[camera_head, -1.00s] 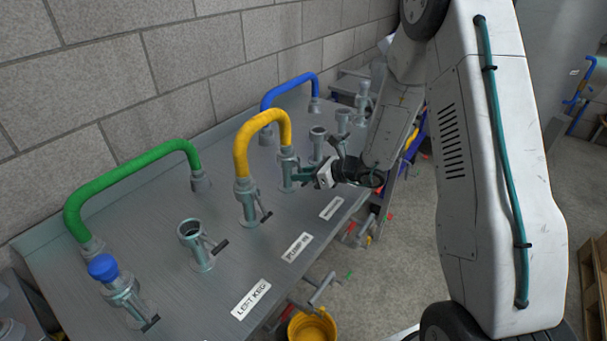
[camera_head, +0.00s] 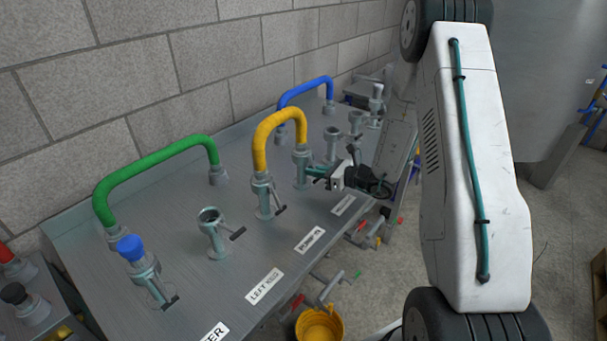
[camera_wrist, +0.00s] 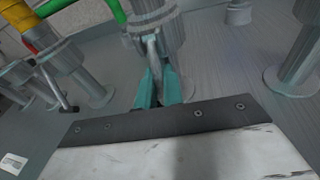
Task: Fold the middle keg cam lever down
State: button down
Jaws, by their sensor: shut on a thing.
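Grey metal couplings with short cam levers stand in a row on the sloping metal panel (camera_head: 180,270). My gripper (camera_head: 318,172) is beside the coupling (camera_head: 302,170) under the far end of the yellow hose. In the wrist view its teal fingers (camera_wrist: 157,85) are shut on that coupling's cam lever (camera_wrist: 152,55), which sticks out from the coupling body (camera_wrist: 155,28) towards me. The fingers hide the lever's end. The label (camera_head: 343,205) in front of this coupling is too small to read.
The yellow hose (camera_head: 275,118) arches between two couplings. A green hose (camera_head: 155,165) and a blue hose (camera_head: 308,82) arch on either side. A brick wall stands behind the panel. A yellow bucket (camera_head: 320,325) is on the floor in front.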

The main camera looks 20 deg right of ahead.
jog(key=shift+a, duration=0.15)
jog(key=c, duration=1.6)
grip_release()
jog(key=shift+f, duration=0.1)
jog(key=shift+o, duration=0.2)
jog(key=shift+s+d, duration=0.25)
jog(key=shift+d, duration=0.1)
jog(key=v, duration=0.7)
